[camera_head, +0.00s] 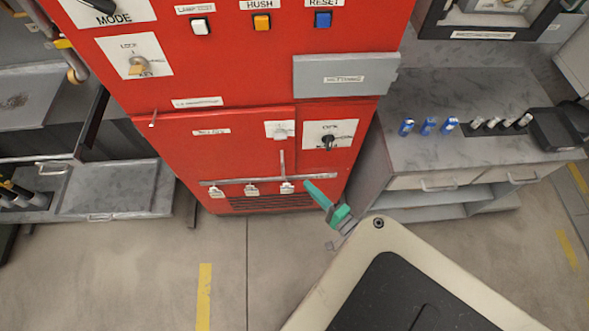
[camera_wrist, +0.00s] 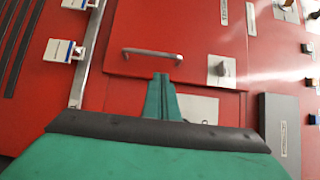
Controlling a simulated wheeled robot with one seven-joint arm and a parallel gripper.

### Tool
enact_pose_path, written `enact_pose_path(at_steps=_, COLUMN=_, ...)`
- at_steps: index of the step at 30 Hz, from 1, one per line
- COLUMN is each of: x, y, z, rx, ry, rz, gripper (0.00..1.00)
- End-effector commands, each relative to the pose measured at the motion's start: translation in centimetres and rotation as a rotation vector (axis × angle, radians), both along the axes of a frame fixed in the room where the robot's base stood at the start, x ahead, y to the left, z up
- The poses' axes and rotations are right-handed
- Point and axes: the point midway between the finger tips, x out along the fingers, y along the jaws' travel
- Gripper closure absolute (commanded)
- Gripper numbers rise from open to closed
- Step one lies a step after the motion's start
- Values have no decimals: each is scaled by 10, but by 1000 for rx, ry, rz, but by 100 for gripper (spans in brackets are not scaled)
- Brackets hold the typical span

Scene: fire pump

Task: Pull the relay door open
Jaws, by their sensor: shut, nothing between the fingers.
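The relay door (camera_head: 240,150) is the red panel low on the red cabinet, with a small label near its top left. It looks shut, flush with the cabinet front. Its thin bar handle (camera_head: 282,163) stands upright near the right edge; in the wrist view the handle (camera_wrist: 152,53) lies across the picture. A pale latch knob (camera_head: 280,129) sits above the handle and also shows in the wrist view (camera_wrist: 222,70). My green gripper (camera_head: 309,187) is shut and empty, below and right of the handle. In the wrist view its fingertips (camera_wrist: 160,78) appear just below the handle, apparently not gripping it.
A rail (camera_head: 225,181) with several white-tagged switches runs under the door. A black knob on a white plate (camera_head: 329,135) sits right of it. A grey box (camera_head: 345,75) projects above. A grey bench (camera_head: 450,140) stands right; the floor in front (camera_head: 150,260) is clear.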

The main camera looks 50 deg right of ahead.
Motion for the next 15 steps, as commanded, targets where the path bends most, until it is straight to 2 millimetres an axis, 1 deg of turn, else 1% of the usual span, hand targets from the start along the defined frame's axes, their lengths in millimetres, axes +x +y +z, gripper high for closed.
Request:
enact_pose_path(at_steps=2, x=4, y=-2, z=2, rx=0, ry=-7, rz=0, gripper=100)
enact_pose_path(at_steps=5, x=16, y=-3, z=2, rx=0, ry=-6, rz=2, gripper=100)
enact_pose_path(at_steps=15, x=71, y=-13, z=2, rx=-2, ry=-4, rz=2, gripper=100)
